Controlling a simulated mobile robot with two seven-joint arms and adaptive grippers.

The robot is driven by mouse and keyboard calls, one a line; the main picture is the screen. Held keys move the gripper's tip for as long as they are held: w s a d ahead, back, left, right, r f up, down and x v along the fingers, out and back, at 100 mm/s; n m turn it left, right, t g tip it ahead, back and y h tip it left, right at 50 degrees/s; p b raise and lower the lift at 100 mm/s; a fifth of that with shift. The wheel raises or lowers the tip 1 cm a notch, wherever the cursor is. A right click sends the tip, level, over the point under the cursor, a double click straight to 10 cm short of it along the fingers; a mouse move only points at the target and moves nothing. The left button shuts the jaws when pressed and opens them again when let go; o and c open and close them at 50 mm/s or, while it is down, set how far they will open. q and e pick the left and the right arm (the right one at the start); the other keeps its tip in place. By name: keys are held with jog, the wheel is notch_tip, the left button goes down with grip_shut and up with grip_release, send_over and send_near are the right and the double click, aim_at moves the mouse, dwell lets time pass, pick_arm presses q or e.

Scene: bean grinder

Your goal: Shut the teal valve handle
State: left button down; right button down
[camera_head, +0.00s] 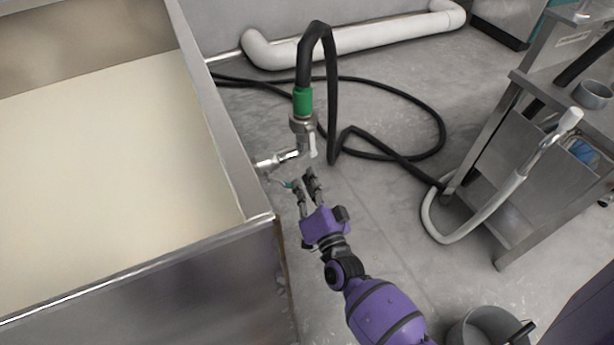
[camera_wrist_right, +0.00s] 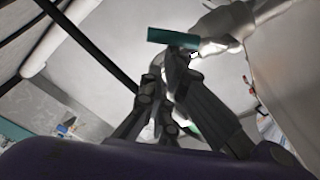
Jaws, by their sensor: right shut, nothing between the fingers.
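The teal valve handle (camera_wrist_right: 172,38) shows as a short bar in the right wrist view, beside the pale metal valve pipe (camera_wrist_right: 222,28). In the head view only a small teal bit (camera_head: 289,184) of it shows, next to my fingertips, below the pipe (camera_head: 277,159) that comes out of the vat's side. My right gripper (camera_head: 304,181) is shut and empty. In the right wrist view its fingertips (camera_wrist_right: 173,64) lie just below the teal bar; I cannot tell whether they touch it. My left gripper is not in view.
A large steel vat (camera_head: 232,138) of cream-coloured contents fills the left. A black hose (camera_head: 333,100) with a green coupling (camera_head: 303,101) rises from the valve and loops over the floor. A steel stand (camera_head: 495,175) is at right, a grey bucket (camera_head: 468,330) at the bottom.

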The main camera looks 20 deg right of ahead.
jog(key=a+f+m+g+b, duration=0.1)
jog(key=a+f+m, duration=0.3)
jog(key=m, duration=0.5)
jog(key=shift+f+b, duration=0.3)
jog(key=shift+f, duration=0.35)
jog(key=shift+m, duration=0.3)
